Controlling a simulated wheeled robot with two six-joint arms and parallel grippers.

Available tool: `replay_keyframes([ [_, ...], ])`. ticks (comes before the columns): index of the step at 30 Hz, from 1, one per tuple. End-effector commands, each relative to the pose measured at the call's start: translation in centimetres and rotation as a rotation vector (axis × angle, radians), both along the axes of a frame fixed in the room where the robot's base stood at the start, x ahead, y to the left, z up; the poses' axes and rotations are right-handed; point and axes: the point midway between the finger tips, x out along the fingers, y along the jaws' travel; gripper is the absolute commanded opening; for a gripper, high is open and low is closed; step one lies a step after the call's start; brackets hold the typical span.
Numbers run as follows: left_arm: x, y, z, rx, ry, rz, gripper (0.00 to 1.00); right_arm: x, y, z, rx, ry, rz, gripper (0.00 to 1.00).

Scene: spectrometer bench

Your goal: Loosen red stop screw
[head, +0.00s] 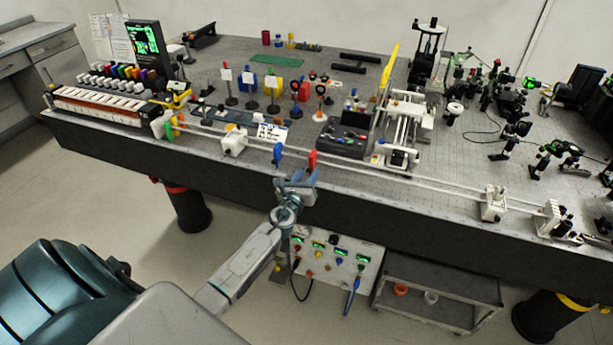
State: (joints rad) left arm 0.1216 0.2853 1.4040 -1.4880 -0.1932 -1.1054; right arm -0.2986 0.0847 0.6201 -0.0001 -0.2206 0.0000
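A small upright red piece (312,158), which looks like the red stop screw, stands at the front edge of the bench on the long pale rail (390,178). A similar blue piece (278,153) stands to its left on the same rail. My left gripper (298,178) is in front of the bench edge, just below and slightly left of the red piece in the picture. Its fingers are small here, and I cannot tell how far apart they are or whether they touch the red piece. My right gripper is out of view.
A white block (234,144) sits on the rail to the left, with green and yellow pieces beyond it. A dark control box (343,138) stands behind the red piece. Below the bench are a panel with knobs (335,262) and a grey cart (440,290).

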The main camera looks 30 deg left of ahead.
Motion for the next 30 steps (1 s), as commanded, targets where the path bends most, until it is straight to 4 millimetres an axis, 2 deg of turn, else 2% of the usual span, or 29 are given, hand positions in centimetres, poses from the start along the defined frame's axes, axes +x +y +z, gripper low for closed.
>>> replay_keyframes([
  [9,0.34,0.06,0.00,-0.001,0.000,0.000,0.37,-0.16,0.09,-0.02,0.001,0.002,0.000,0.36],
  [11,0.33,0.06,0.00,-0.001,0.001,0.000,0.27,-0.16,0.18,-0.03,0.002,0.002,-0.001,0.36],
  [15,0.32,0.05,0.00,-0.001,0.001,0.000,0.00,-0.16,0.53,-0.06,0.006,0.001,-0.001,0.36],
  [23,0.31,0.05,-0.05,-0.013,-0.002,0.000,0.00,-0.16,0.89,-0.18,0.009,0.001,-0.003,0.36],
  [30,0.30,0.05,-0.13,-0.098,-0.024,-0.001,0.00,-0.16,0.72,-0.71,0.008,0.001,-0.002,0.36],
])
